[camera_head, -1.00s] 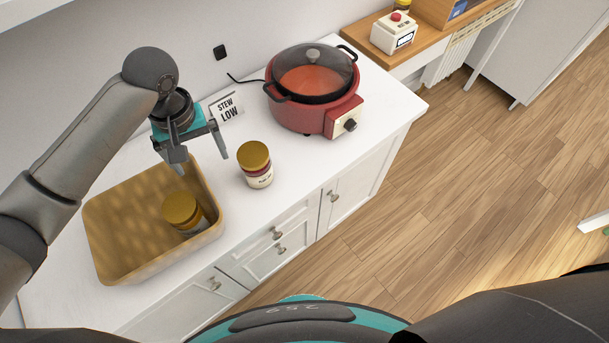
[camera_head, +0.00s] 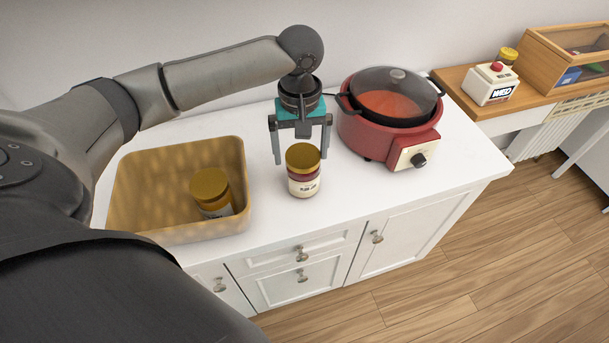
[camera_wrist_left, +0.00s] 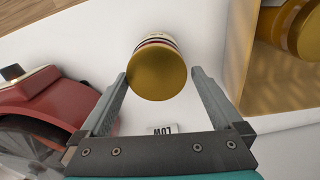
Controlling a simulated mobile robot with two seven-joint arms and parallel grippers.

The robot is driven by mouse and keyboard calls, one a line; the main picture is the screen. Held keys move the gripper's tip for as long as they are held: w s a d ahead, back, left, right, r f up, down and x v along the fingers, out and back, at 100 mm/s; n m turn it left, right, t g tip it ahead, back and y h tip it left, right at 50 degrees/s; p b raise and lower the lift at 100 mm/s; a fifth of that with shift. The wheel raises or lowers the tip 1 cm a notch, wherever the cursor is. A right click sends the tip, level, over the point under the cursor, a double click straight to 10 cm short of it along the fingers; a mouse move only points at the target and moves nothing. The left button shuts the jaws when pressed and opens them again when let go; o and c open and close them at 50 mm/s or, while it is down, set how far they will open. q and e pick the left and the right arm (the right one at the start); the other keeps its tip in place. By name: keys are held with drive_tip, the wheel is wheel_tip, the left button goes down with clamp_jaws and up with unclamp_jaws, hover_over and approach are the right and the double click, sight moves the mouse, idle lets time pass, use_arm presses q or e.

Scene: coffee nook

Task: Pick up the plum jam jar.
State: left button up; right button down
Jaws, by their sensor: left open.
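A jar with a gold lid and a dark red band above a pale label (camera_head: 304,182) stands upright on the white counter; its label is too small to read. In the left wrist view its lid (camera_wrist_left: 157,72) lies between the fingertips, with a gap on each side. My left gripper (camera_head: 301,160) is open and empty, pointing down, just behind and above this jar in the head view. A second gold-lidded jar (camera_head: 211,190) stands inside the tan bin (camera_head: 130,208) to the left; its contents are mostly hidden. My right gripper is not seen.
A red stew pot (camera_head: 365,140) with a dark lid stands close to the right of the gripper. The counter's front edge is just before the jar.

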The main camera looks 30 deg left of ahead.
use_arm(q)
wheel_tip(320, 180, down, 2)
drive_tip(key=f, duration=0.1)
drive_tip(key=f+b, duration=0.1)
drive_tip(key=f, duration=0.1)
drive_tip(key=f+b, duration=0.1)
drive_tip(key=shift+s+d+f, duration=0.1)
drive_tip(key=shift+d+f, duration=0.1)
drive_tip(key=shift+d, duration=0.05)
drive_tip(key=shift+f+b, duration=0.3)
drive_tip(key=shift+c, duration=0.4)
drive_tip(key=c, duration=0.6)
drive_tip(key=shift+r, duration=0.1)
clamp_jaws()
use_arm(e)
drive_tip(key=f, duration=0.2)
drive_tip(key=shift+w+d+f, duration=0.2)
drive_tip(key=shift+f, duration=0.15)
